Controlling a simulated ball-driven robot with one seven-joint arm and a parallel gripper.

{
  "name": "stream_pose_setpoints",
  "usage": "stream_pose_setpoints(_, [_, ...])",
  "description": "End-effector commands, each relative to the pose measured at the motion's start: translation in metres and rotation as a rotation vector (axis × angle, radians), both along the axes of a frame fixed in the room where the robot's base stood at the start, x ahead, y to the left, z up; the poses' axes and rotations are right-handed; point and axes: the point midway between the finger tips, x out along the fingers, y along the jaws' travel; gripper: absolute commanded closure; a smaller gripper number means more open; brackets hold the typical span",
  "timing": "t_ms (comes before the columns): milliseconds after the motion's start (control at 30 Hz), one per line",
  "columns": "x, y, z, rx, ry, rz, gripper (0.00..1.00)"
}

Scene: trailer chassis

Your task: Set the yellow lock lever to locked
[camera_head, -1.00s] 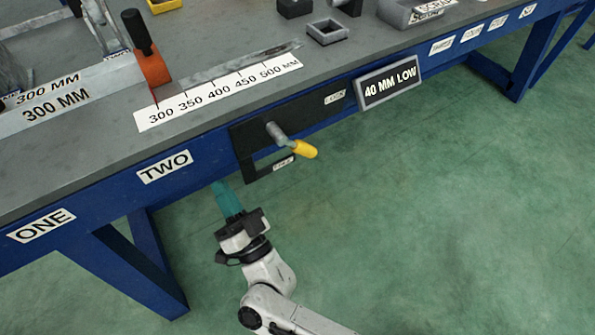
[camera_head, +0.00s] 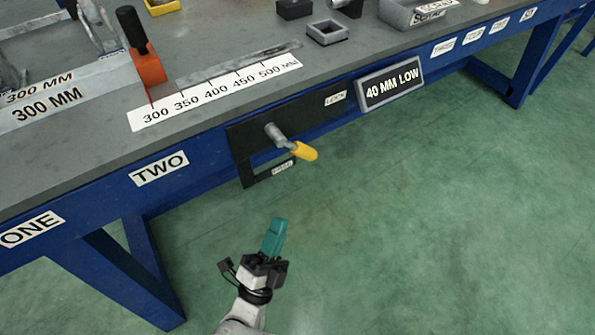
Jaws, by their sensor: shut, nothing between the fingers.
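The yellow lock lever (camera_head: 304,151) has a yellow grip on a grey metal arm (camera_head: 277,134). It sticks out from a black plate (camera_head: 247,140) on the blue front of the bench, with the grip pointing to the lower right. A LOCK label (camera_head: 335,98) is up and right of the lever. Another small label (camera_head: 283,167) sits below it, too small to read surely. My gripper (camera_head: 277,224) has teal fingers, which are shut and empty. It is below and slightly left of the yellow grip in the picture, apart from it.
The blue bench (camera_head: 100,195) has a grey top holding a 300 to 500 mm scale (camera_head: 220,92) and an orange stop with a black handle (camera_head: 148,68). A 40 MM LOW sign (camera_head: 390,82) hangs right of the lever. The green floor (camera_head: 430,220) at right is clear.

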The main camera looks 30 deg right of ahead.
Motion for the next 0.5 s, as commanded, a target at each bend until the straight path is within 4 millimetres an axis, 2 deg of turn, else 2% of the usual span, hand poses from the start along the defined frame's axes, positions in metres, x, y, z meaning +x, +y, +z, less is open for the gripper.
stream_pose_setpoints(300, [0.028, -0.045, 0.036, 0.001, -0.002, -0.003, 1.00])
stream_pose_setpoints(500, [0.043, -0.067, 0.055, 0.000, -0.001, -0.002, 1.00])
